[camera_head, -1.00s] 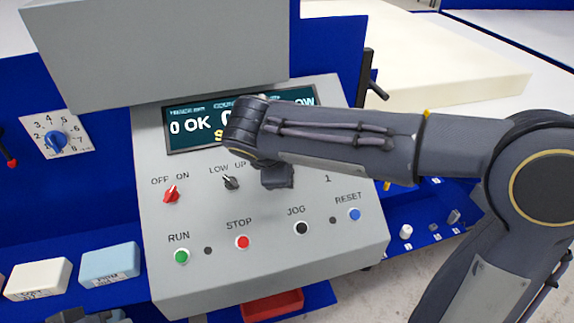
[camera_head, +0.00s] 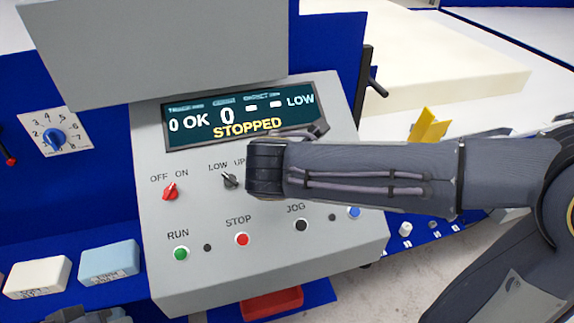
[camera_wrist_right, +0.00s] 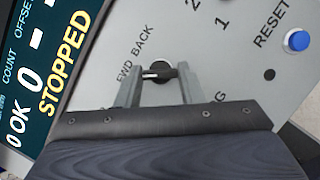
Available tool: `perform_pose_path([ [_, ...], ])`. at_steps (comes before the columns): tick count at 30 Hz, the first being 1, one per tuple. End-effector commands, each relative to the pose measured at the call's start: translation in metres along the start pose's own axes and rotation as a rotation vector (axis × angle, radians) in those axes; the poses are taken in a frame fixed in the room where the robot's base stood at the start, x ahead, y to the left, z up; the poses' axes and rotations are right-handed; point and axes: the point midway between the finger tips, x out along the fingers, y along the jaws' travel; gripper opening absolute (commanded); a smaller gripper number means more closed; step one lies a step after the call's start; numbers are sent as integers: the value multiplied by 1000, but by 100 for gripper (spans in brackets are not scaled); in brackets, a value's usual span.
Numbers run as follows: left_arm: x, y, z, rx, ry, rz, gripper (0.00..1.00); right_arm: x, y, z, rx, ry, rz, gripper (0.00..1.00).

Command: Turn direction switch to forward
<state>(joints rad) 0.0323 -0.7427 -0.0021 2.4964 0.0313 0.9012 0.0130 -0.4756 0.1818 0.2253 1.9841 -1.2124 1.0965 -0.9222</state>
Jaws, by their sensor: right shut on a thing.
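The direction switch (camera_wrist_right: 158,72) is a black knob with a light pointer mark, beside the printed words FWD and BACK. In the right wrist view its mark points left, to the FWD side. My right gripper (camera_wrist_right: 158,88) has a finger on either side of the knob and is shut on it. In the head view my right arm and wrist hide the switch and the fingers. At the bottom left edge of the head view, a small dark part of my left gripper (camera_head: 85,316) shows; its fingers cannot be made out.
The grey control panel (camera_head: 160,265) has a display (camera_head: 238,115) reading STOPPED and LOW. A red OFF/ON switch (camera_head: 170,191), a LOW/UP switch (camera_head: 230,180), and RUN (camera_head: 181,253), STOP (camera_head: 242,239) and JOG (camera_head: 301,225) buttons lie close by. A blue RESET button (camera_wrist_right: 298,40) is at right.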

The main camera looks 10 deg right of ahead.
Motion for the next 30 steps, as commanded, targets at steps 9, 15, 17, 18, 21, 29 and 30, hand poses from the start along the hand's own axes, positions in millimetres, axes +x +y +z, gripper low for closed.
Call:
perform_pose_path([
  [9,0,0,0,0,0,0,0,0,-1,-1,-73,2,29,12],
  [15,0,0,0,0,0,0,0,0,-1,-1,-81,2,32,12],
  [17,0,0,0,0,0,0,0,0,-1,-1,-81,2,32,12],
  [18,0,0,0,0,0,0,0,0,-1,-1,-81,2,32,12],
  [21,0,0,0,0,0,0,0,0,-1,-1,-81,2,31,12],
  [29,0,0,0,0,0,0,0,0,-1,0,-80,1,31,56],
  [30,0,0,0,0,0,0,0,0,-1,0,-79,1,31,56],
])
